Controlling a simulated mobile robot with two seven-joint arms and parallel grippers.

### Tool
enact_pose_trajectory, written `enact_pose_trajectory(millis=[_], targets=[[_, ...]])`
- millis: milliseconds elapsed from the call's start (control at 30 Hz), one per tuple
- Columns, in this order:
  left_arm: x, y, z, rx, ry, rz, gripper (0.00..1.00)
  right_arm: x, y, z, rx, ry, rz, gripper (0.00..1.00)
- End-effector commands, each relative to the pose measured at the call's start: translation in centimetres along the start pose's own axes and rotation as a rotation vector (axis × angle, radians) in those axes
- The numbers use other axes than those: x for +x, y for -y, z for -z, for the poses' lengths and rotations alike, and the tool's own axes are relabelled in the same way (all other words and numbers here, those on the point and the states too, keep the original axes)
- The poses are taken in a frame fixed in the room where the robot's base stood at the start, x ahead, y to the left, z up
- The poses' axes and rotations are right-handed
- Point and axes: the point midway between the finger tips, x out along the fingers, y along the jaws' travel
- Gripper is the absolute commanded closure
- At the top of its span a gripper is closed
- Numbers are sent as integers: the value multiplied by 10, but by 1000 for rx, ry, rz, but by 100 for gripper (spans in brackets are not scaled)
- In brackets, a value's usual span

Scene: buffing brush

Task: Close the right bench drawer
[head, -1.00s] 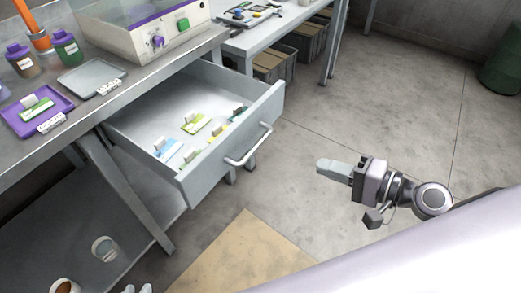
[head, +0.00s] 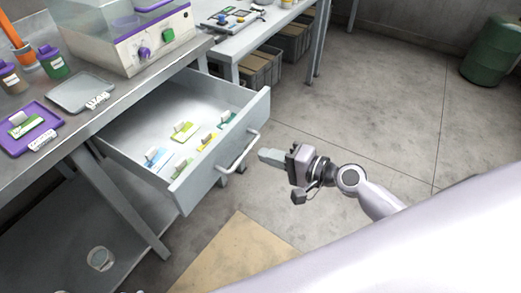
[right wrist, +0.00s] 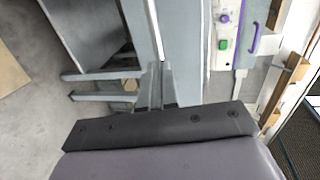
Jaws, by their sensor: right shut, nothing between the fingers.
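The right bench drawer (head: 218,152) is pulled out from under the metal bench in the head view. Its grey front carries a pale bar handle (head: 240,151), and its tray holds several small coloured cards with clips (head: 182,129). My right gripper (head: 264,155) is shut and empty. In the head view its fingertips appear just right of the handle, with a small gap between them. In the right wrist view the gripper's fingers (right wrist: 157,88) point towards grey panels. My left gripper is not in view.
On the bench top (head: 105,112) stand a machine with a purple knob (head: 143,52), a grey tray (head: 80,92) and a purple tray (head: 28,128). A second bench with crates (head: 258,70) is behind. Floor right of the drawer is clear; a green barrel (head: 490,50) stands far right.

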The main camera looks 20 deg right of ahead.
Motion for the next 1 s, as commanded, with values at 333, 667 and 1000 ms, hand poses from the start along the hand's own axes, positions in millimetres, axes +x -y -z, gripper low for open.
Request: enact_pose_trajectory(millis=[333,667,1000], targets=[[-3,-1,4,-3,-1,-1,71,26,0,0,-1,1,0,100],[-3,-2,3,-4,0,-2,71,26,0,0,-1,1,-1,100],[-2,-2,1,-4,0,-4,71,54,6,0,-1,0,3,100]])
